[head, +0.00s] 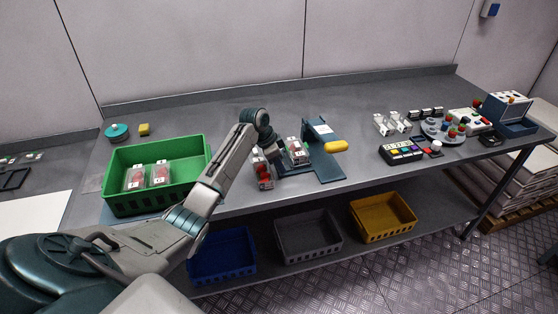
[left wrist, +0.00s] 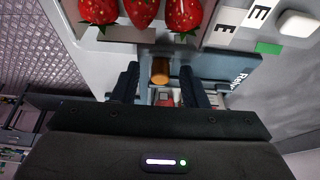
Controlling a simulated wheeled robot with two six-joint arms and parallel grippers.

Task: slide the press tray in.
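The blue press (head: 325,165) stands mid-table, with a yellow handle (head: 336,146) on its right. A clear punnet with red berries (head: 295,152) sits at its left side; the tray under it is hard to make out. My left gripper (head: 281,166) is low beside this punnet. In the left wrist view my gripper (left wrist: 158,90) is open, its two dark fingers apart. A short orange-brown knob (left wrist: 160,70) shows between the fingers, with gaps on both sides. Strawberries (left wrist: 140,12) show above it. My right gripper is not in view.
Another berry punnet (head: 263,172) stands left of my left gripper. A green crate (head: 115,180) with two punnets is at the left. A keypad (head: 402,151), a round berry stand (head: 442,135) and a blue machine (head: 515,127) are at the right. Bins fill the lower shelf.

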